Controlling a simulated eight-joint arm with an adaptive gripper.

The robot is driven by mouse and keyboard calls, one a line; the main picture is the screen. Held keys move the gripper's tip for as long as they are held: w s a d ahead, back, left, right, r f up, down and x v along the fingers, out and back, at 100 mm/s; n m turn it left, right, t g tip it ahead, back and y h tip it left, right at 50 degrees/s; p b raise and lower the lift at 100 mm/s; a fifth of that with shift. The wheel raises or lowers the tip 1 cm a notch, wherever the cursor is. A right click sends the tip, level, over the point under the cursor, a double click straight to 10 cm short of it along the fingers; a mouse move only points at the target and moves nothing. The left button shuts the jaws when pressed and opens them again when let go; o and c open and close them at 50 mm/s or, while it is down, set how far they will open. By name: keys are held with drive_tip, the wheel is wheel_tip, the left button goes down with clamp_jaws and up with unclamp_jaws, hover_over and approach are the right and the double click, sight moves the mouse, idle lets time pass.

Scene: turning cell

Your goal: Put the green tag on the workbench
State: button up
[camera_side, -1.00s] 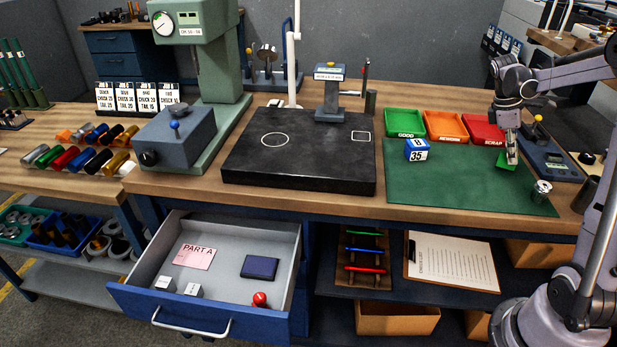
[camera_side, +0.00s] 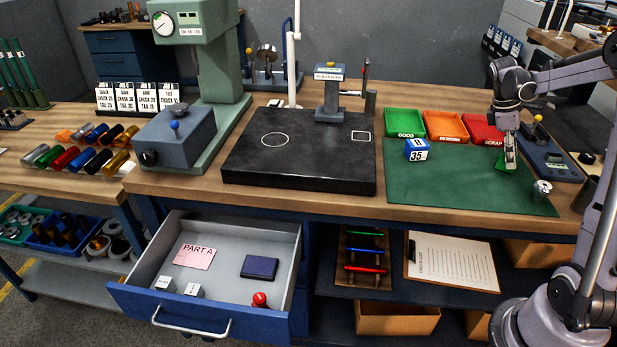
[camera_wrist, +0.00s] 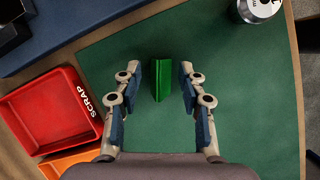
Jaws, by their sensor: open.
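The green tag (camera_wrist: 172,80) is a small bright green piece on the darker green mat (camera_wrist: 230,110), with a ridge along its length in the wrist view. In the side view the tag (camera_side: 500,165) shows only as a sliver beside my fingers, mostly hidden. My gripper (camera_wrist: 172,84) is open, with one finger on each side of the tag and gaps between fingers and tag. In the side view my gripper (camera_side: 510,166) points down at the right part of the mat. The mat lies on the wooden workbench (camera_side: 420,211).
Green, orange and red trays (camera_side: 484,129) stand behind the mat; the red one reads SCRAP. A blue and white number block (camera_side: 416,150) sits on the mat's left. A small metal cylinder (camera_side: 541,191) stands at the right. A black plate (camera_side: 300,150) lies left; a drawer (camera_side: 225,245) is open.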

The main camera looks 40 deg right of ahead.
drive_tip(key=v, duration=1.1)
drive_tip(key=w+a+m+t, duration=0.1)
drive_tip(key=w+a+t, duration=0.15)
drive_tip(key=a, duration=0.65)
drive_tip(key=w+a+m+t, duration=0.1)
drive_tip(key=a+t, duration=0.2)
drive_tip(key=a, duration=0.5)
drive_tip(key=s+a+f+m+t+y, duration=0.1)
drive_tip(key=s+a+f+t, duration=0.1)
drive_tip(key=a, duration=0.7)
drive_tip(key=s+a+f+m+t+y, duration=0.1)
drive_tip(key=a+f+t, duration=0.2)
drive_tip(key=a, duration=0.6)
drive_tip(key=shift+s+f+y, duration=0.3)
drive_tip(key=shift+s+f, duration=0.1)
drive_tip(key=shift+f, duration=0.35)
drive_tip(key=shift+a+t, duration=0.1)
drive_tip(key=shift+t, duration=0.15)
